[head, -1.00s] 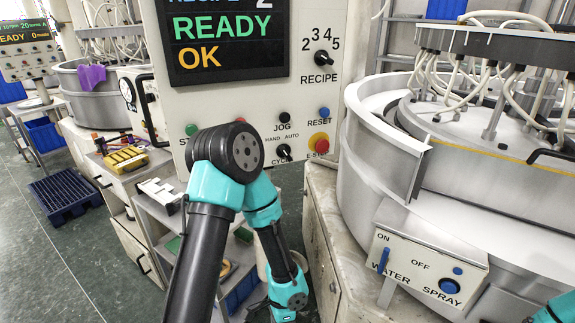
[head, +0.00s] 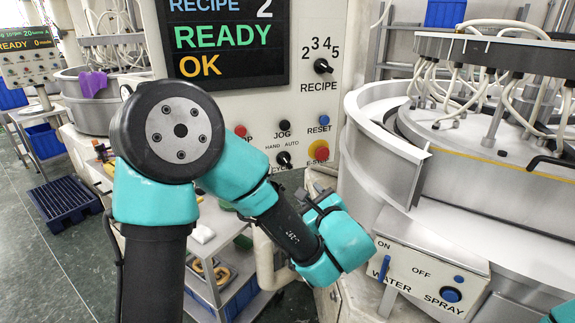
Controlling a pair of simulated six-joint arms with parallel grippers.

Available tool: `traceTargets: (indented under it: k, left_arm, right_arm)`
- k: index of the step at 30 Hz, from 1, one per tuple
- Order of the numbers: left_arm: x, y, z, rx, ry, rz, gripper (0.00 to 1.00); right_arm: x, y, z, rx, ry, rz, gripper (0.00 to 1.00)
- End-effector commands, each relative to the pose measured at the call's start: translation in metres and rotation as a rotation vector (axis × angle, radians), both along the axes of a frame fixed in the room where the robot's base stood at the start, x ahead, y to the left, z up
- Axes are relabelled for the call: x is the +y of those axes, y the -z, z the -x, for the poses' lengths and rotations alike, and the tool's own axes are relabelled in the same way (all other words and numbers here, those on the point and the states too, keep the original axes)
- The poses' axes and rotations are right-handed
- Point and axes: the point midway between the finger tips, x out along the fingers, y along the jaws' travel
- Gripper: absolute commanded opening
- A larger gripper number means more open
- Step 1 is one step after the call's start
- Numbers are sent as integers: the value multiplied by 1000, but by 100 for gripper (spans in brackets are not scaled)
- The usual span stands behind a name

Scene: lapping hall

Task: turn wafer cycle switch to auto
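The wafer cycle switch (head: 284,159) is a small black knob on the white control panel, in the head view. HAND is printed to its upper left and AUTO to its upper right. Dark parts show around the wrist, but I cannot make out fingers there; my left gripper is not in view. Only a teal piece of my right arm (head: 562,309) shows at the lower right corner.
Around the switch are the black jog button (head: 284,125), blue reset button (head: 324,119), red stop button (head: 240,131) and red emergency stop (head: 319,151). The recipe knob (head: 323,66) is above. A lapping machine (head: 400,165) and water spray box (head: 430,273) stand right.

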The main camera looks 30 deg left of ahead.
Motion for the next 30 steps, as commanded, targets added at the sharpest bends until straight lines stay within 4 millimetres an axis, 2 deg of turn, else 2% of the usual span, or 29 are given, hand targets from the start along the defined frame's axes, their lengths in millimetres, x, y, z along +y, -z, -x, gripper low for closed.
traceTargets:
  k: [3,17,30]
  left_arm:
    - [-3,-7,0,-24,10,-15,43]
    - [5,-6,-6,-19,5,-11,43]
    - [54,-6,-52,-20,3,-11,43]
  right_arm:
    - [0,0,0,0,0,0,0]
    - [0,0,0,0,0,0,0]
    - [0,0,0,0,0,0,0]
